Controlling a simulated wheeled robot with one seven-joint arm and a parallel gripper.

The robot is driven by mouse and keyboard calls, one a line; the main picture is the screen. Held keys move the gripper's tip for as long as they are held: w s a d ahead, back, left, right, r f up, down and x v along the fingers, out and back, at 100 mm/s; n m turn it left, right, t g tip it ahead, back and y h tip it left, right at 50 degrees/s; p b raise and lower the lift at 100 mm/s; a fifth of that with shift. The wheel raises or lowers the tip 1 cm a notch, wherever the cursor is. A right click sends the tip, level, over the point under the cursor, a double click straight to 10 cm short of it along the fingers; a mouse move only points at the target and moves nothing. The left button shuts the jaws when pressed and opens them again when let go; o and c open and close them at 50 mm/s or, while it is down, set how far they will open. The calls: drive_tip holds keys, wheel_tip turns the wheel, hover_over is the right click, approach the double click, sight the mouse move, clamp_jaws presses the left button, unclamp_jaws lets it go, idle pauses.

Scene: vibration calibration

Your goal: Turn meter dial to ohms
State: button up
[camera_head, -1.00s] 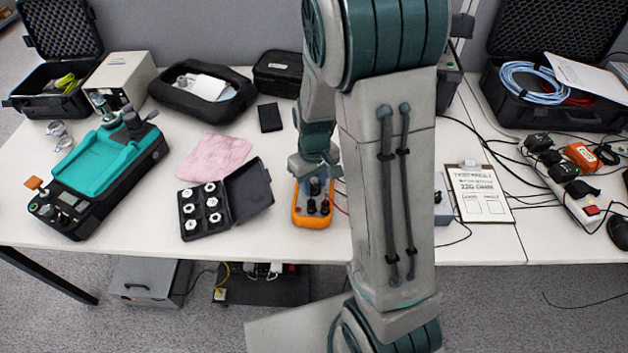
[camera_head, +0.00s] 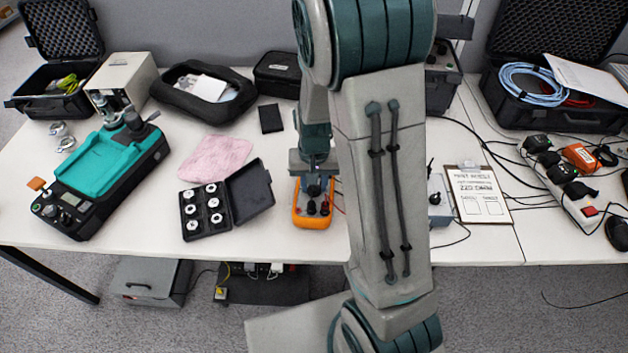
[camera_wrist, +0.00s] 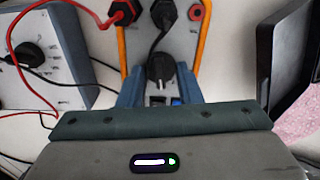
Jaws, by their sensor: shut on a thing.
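The orange-edged meter (camera_head: 313,223) stands near the front edge of the table, partly covered by my arm in the head view. In the wrist view its orange rim (camera_wrist: 207,45) frames a grey face with plugged-in leads. The black meter dial (camera_wrist: 161,68) has a pale pointer mark facing my wrist. My gripper (camera_wrist: 160,90) is shut on the dial, with a blue finger on each side. In the head view my gripper (camera_head: 314,185) is over the upper part of the meter. The dial's range labels cannot be read.
A black case of white-topped parts (camera_head: 207,235) lies left of the meter. A grey box with a black knob (camera_wrist: 35,55) stands on its other side, with a red lead nearby. A clipboard (camera_head: 478,195) lies further right. A pink cloth (camera_head: 215,157) lies behind the case.

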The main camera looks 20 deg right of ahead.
drive_tip(key=shift+m, duration=0.6)
drive_tip(key=o, duration=1)
wheel_tip(320, 180, up, 14)
drive_tip(key=shift+f+p, duration=0.1)
drive_tip(key=shift+p, duration=0.6)
drive_tip(key=shift+c, duration=0.2)
